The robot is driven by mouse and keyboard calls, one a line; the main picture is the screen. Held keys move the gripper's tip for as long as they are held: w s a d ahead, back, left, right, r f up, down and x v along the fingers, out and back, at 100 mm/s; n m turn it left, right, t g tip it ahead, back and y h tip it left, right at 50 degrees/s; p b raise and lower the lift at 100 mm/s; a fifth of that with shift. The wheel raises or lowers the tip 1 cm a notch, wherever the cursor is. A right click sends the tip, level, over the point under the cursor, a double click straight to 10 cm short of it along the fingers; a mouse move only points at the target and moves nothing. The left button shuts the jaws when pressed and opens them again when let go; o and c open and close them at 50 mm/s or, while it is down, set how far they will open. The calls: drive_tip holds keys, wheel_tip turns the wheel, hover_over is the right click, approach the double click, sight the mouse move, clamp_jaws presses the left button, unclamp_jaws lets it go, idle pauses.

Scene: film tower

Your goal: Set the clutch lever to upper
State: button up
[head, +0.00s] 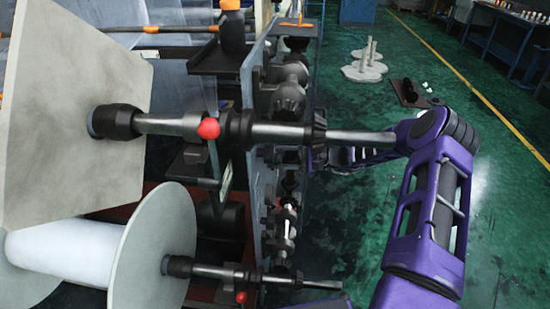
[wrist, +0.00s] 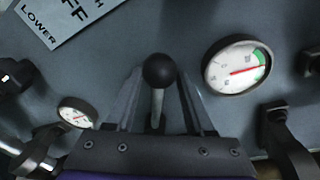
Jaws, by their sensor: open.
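The clutch lever has a round black knob (wrist: 159,70) on a pale metal shaft (wrist: 157,108), seen in the middle of the wrist view. My gripper (wrist: 160,77) is open, with one grey finger on each side of the lever. Small dark gaps show between the knob and the fingers, and I cannot tell whether either finger touches. In the head view the lever is hidden and my gripper cannot be made out behind the machine's shafts.
A large gauge (wrist: 238,68) is right of the lever, and a small gauge (wrist: 77,113) is at lower left. In the head view, a horizontal shaft (head: 365,138) crosses in front of my purple arm. A white roll (head: 65,258) is at lower left.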

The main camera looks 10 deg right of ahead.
drive_tip(key=v, duration=1.7)
